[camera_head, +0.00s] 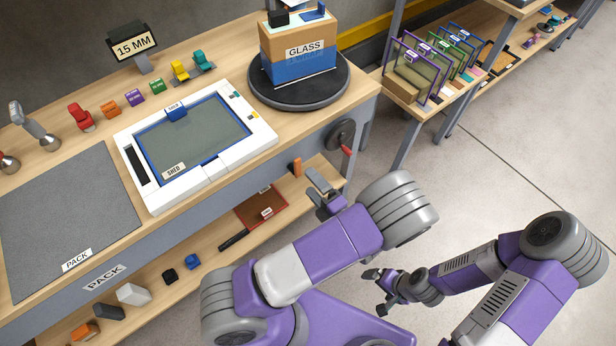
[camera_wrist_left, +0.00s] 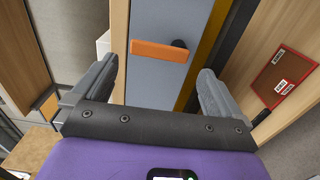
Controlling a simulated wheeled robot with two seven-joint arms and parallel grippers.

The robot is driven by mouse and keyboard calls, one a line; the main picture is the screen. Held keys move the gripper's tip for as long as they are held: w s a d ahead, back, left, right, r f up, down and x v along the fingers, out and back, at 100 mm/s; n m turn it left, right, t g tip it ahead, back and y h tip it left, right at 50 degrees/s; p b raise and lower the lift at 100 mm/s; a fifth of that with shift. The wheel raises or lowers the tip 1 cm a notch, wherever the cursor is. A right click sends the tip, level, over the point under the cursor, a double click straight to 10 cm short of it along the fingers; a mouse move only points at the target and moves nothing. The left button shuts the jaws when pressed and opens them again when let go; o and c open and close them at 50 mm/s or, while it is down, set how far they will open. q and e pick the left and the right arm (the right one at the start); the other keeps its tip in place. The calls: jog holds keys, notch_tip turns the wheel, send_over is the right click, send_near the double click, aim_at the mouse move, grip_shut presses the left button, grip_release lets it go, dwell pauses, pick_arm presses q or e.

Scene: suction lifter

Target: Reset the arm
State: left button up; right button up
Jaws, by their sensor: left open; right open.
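My left gripper (camera_head: 322,191) is in front of the workbench's front edge, below the crank wheel. In the left wrist view its two fingers (camera_wrist_left: 160,85) stand wide apart with nothing between them. An orange bar (camera_wrist_left: 160,51) on the grey bench front shows beyond the fingers; it also appears in the head view (camera_head: 297,167). My right gripper (camera_head: 378,288) is low over the floor, right of the left arm, apart from any object. It is open and empty.
The workbench carries a white framed tray (camera_head: 262,131), a turntable (camera_head: 335,92) with a GLASS box (camera_head: 300,50), and a grey PACK mat (camera_head: 75,205). A crank wheel (camera_head: 340,135) sticks out from its front. A lower shelf holds a red board (camera_head: 262,208). Floor at right is clear.

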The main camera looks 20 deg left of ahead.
dwell(0.5)
pick_arm(q)
notch_tip(320, 180, down, 13)
jog(key=m+g+h+p, duration=0.2)
jog(key=m+h+p, duration=0.2)
jog(key=m+h, duration=0.85)
jog(key=s+d+m+g+h+p, duration=0.2)
jog(key=s+d+m+h, duration=0.2)
jog(key=s+m, duration=0.2)
jog(key=s+d+r+m+g+h+p, duration=0.1)
jog(key=s+d+m+g+h, duration=0.2)
jog(key=s+m, duration=0.3)
jog(key=shift+d+r+m+g+h+p, duration=0.15)
jog(key=shift+d+m+g+h+p, duration=0.2)
jog(key=shift+m, duration=1.5)
